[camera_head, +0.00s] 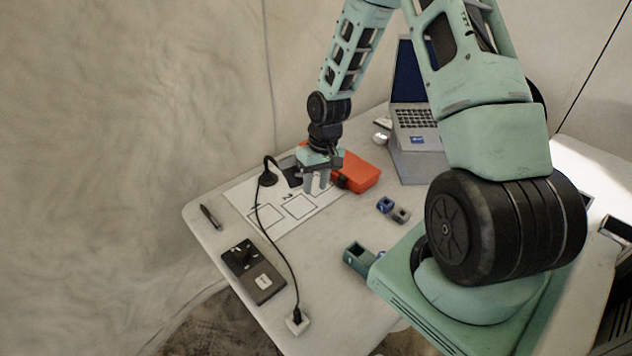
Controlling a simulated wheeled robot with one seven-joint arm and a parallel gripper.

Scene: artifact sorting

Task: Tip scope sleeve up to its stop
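My gripper (317,183) points down over the right part of the white printed sheet, just left of the orange case. Its two grey fingers look apart, with no object visible between them. A small black curved stand on a round base (268,179) is left of my gripper, with a thin black cable running from it. It may be the scope, but I cannot make out a sleeve or its stop. A dark flat piece (290,172) lies between the stand and my gripper, partly hidden by the gripper. I cannot tell whether my fingers touch anything.
The orange case (358,175) is close on the gripper's right. A laptop (415,118) stands on a grey box (418,165) behind. A pen (210,216), a dark panel (253,272), a white socket block (298,322) and small blue-grey parts (394,210) lie on the table (335,295).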

